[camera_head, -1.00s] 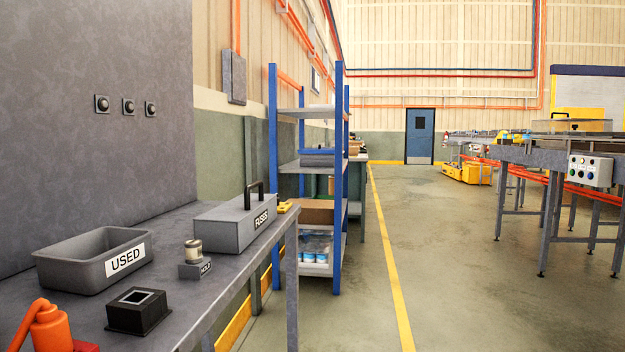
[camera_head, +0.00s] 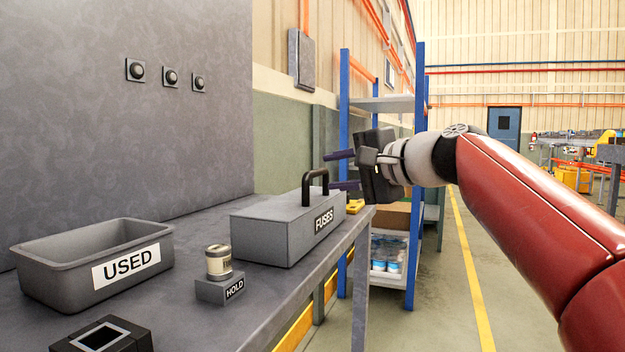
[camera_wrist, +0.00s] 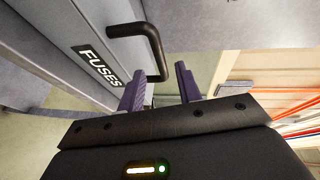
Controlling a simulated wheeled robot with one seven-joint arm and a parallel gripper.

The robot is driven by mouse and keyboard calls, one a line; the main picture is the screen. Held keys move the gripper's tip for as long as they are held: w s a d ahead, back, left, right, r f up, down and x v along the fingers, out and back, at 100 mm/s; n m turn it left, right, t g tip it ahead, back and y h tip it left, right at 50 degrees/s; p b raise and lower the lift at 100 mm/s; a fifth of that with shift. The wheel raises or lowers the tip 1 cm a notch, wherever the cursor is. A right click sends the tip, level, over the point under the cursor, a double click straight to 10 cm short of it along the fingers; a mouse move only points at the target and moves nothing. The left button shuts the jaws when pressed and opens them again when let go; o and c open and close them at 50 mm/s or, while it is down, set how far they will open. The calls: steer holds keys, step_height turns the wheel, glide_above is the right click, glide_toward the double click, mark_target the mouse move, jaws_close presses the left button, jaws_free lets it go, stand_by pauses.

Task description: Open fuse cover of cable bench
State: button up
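The fuse cover is a grey box lid labelled FUSES (camera_head: 285,228), with a black arched handle (camera_head: 316,185) on top; it sits on the grey bench (camera_head: 185,318) and looks closed. In the wrist view the label and the handle (camera_wrist: 150,45) show close by. My gripper (camera_head: 342,170) is at the right of the handle, with its two dark purple fingers pointing left, one higher and one lower. In the wrist view the fingers (camera_wrist: 160,88) are spread apart, with the handle's end near the gap between them. I cannot see any contact with the handle.
A grey USED bin (camera_head: 100,265), a HOLD block (camera_head: 222,288) bearing a small cylindrical fuse, and a dark square socket (camera_head: 105,338) stand on the bench. A yellow item (camera_head: 355,206) lies behind the FUSES box.

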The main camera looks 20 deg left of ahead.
mark_target(321, 173)
steer(key=p+x, duration=0.1)
steer(key=x, duration=0.6)
steer(key=shift+w+a, duration=0.1)
steer(key=shift+a, duration=0.1)
jaws_close()
